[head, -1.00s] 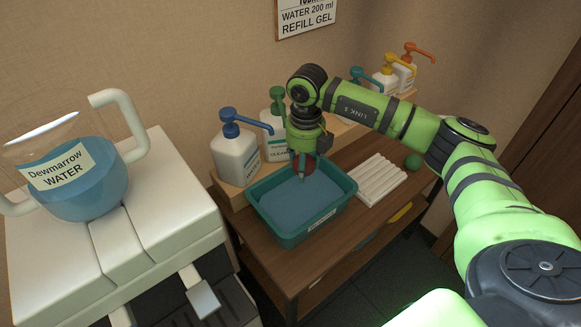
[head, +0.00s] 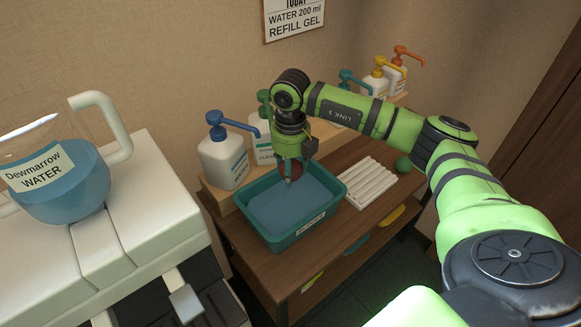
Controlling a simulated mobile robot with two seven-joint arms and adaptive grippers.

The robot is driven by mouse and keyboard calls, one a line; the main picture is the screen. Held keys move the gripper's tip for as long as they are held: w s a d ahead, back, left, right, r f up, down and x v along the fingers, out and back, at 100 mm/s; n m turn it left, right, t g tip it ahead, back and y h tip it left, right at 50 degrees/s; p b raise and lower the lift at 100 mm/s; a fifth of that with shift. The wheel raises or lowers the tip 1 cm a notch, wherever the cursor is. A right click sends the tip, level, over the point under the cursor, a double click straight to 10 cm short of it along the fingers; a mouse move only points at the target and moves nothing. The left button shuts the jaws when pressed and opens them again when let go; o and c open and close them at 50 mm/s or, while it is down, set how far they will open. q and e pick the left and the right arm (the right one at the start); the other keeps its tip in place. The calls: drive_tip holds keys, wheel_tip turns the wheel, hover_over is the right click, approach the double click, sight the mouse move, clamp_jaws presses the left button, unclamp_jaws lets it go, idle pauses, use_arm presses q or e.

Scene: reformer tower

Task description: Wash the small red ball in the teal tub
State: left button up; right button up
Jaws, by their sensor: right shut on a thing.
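The small red ball (head: 292,171) shows between the fingertips of my right gripper (head: 290,176), which is shut on it. The gripper points down over the back part of the teal tub (head: 265,238). Blue liquid (head: 290,207) fills much of the tub. The ball is at or just above the liquid; I cannot tell whether it touches it. The gripper hides part of the ball. My left gripper is not in view.
A white rack (head: 370,184) and a green ball (head: 404,164) lie right of the tub on the wooden table (head: 262,270). Several pump bottles stand behind, including a blue-topped one (head: 224,162). A water pitcher (head: 62,190) stands on the white unit at left.

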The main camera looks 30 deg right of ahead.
wheel_tip(320, 180, down, 2)
drive_tip(key=shift+b, duration=0.6)
drive_tip(key=shift+f+b, duration=0.6)
drive_tip(key=shift+f, duration=0.15)
wheel_tip(320, 180, down, 5)
drive_tip(key=b, duration=0.3)
drive_tip(key=shift+f+b, duration=0.1)
drive_tip(key=shift+b, duration=0.3)
drive_tip(key=shift+f+b, duration=1.75)
drive_tip(key=shift+f, duration=0.65)
drive_tip(key=shift+r+p, duration=4.85)
drive_tip(key=shift+r, duration=1.95)
